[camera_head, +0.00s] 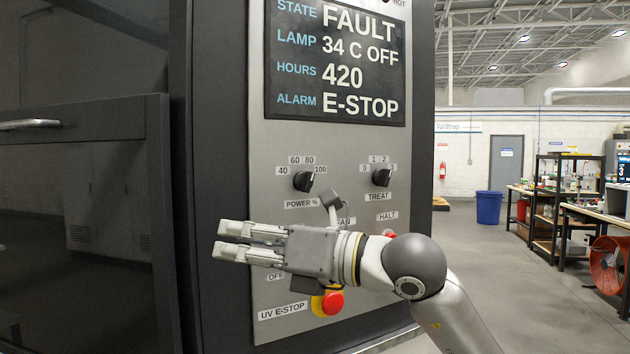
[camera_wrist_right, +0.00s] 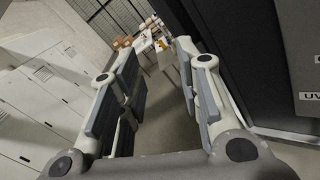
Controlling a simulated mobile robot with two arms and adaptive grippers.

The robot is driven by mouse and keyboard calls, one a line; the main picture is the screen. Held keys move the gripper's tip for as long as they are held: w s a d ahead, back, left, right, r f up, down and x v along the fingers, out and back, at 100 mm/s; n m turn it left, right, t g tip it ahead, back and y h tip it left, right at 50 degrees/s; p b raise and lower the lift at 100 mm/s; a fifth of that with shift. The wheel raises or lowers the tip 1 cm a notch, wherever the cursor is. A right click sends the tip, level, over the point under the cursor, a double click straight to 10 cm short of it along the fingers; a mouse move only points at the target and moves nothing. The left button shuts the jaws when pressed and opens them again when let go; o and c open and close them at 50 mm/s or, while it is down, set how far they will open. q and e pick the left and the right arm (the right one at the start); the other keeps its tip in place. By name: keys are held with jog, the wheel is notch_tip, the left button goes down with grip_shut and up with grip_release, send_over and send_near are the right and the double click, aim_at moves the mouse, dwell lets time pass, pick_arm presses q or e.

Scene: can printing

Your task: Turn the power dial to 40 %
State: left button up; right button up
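The power dial (camera_head: 303,181) is a black knob on the grey panel (camera_head: 262,150), ringed by the marks 40, 60, 80 and 100 with a POWER % label below. Its pointer looks tilted to the upper right, but the exact setting is too small to tell. My right gripper (camera_head: 219,241) is in front of the panel, below and left of the dial and apart from it, its fingers pointing left. In the right wrist view my right gripper (camera_wrist_right: 158,55) is open and empty, with a wide gap between the pads. My left gripper is out of view.
The treat dial (camera_head: 381,177) is right of the power dial. A red emergency-stop button (camera_head: 332,302) sits below my right gripper. The screen (camera_head: 335,60) above reads FAULT and E-STOP. A dark cabinet (camera_head: 80,200) stands on the left. Open floor lies to the right.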

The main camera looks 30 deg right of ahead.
jog(key=d+r+m+t+h, duration=0.2)
jog(key=d+r+m+h, duration=0.25)
jog(key=d+h, duration=0.4)
jog(key=m+t+h, duration=0.1)
jog(key=m+h, duration=0.2)
send_near(311, 179)
jog(key=shift+n, duration=0.25)
jog(key=w+p, duration=0.1)
jog(key=w, duration=0.1)
jog(key=w+p, duration=0.1)
jog(key=w, duration=0.1)
jog(key=w+p, duration=0.1)
jog(key=w, duration=0.2)
jog(key=shift+d+r+p, duration=0.2)
jog(key=shift+d+p, duration=0.2)
jog(key=shift+w+f, duration=0.15)
jog(key=shift+w, duration=0.65)
jog(key=shift+c, duration=0.2)
grip_shut()
